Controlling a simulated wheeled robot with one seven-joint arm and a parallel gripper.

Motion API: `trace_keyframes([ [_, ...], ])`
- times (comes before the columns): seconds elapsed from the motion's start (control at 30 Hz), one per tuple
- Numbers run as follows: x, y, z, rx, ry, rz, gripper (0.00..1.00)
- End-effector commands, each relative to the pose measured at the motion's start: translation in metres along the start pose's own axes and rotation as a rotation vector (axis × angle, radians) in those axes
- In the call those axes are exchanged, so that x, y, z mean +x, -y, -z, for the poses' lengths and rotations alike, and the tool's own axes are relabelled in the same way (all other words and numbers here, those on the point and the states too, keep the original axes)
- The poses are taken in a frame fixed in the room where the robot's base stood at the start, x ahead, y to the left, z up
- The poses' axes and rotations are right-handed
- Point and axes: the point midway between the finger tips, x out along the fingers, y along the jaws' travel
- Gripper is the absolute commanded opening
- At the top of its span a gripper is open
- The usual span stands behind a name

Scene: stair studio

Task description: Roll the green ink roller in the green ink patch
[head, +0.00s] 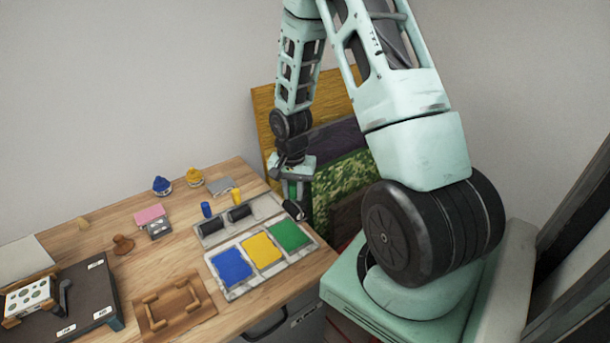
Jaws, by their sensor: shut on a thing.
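My gripper (291,180) points down at the right back of the wooden table. It is shut on the green ink roller (292,209), whose green handle shows between the fingers and whose dark drum hangs below. The roller is just behind the green ink patch (291,236) in this view; I cannot tell whether the drum touches the surface under it. The green patch is the rightmost of three on a pale ink slab (236,289), beside a yellow patch (261,250) and a blue patch (231,266).
A grey rest (266,209) behind the slab holds a blue-handled roller (207,216) and a yellow-handled roller (237,208). Ink pots, a pink block, a wooden frame (174,308) and a dark press board (80,293) lie left. Coloured panels (343,181) stand behind my gripper.

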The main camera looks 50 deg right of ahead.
Motion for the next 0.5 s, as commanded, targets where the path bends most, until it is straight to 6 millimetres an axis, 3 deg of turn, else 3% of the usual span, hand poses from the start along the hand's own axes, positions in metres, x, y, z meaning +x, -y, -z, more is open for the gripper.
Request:
trace_keyframes([
  [0.27, 0.011, 0.001, -0.005, -0.043, 0.002, 0.001, 0.04],
  [0.5, 0.035, 0.001, -0.005, -0.04, 0.002, 0.001, 0.04],
])
